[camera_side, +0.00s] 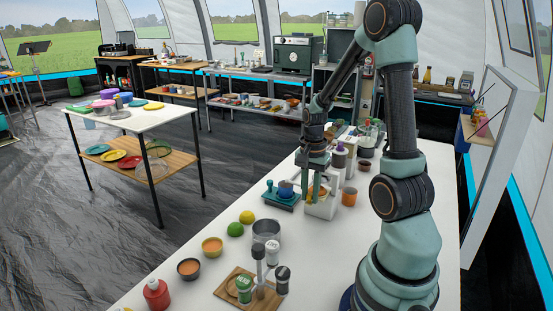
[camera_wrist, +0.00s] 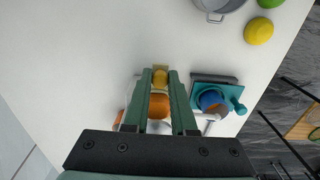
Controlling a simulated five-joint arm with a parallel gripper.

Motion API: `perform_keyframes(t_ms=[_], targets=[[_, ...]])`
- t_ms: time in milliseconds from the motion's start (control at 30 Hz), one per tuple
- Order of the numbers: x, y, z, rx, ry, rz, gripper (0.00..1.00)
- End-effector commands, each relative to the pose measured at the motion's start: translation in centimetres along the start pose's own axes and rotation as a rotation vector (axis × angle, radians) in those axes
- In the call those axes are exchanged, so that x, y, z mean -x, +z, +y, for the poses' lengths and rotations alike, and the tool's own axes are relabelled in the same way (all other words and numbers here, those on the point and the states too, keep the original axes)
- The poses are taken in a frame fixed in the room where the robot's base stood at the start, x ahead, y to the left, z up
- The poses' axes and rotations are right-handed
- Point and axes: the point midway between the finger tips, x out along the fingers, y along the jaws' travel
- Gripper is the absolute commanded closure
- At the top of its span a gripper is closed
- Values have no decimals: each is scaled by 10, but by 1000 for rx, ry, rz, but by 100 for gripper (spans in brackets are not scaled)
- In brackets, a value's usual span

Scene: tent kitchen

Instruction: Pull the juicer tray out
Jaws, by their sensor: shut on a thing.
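My gripper (camera_side: 317,191) points down at the white juicer (camera_side: 323,208) on the long white table. In the wrist view its two green fingers (camera_wrist: 160,76) are shut on a small amber piece (camera_wrist: 160,78) at their tips, which looks like the front part of the juicer tray. A rounded orange part (camera_wrist: 159,106) shows between the fingers, further back. White parts of the juicer (camera_wrist: 208,117) show beside the fingers, but the rest is hidden by my gripper. How far the tray sits out cannot be told.
A teal device with a blue ball (camera_side: 284,195) stands close to the left of the juicer, also in the wrist view (camera_wrist: 216,97). An orange cup (camera_side: 349,196) is close on the right. A metal pot (camera_side: 266,231), lime (camera_side: 235,229) and lemon (camera_side: 247,217) stand nearer the camera.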

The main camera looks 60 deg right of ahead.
Motion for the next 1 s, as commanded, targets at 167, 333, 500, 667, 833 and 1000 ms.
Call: perform_keyframes(t_ms=[167,333,500,667,833,1000], targets=[[1,13,-1,2,-1,1,100],[1,26,0,2,-1,1,100],[1,38,-1,2,-1,1,100],[1,48,0,1,-1,1,100],[1,52,0,0,-2,1,100],[1,52,0,0,-2,1,100]])
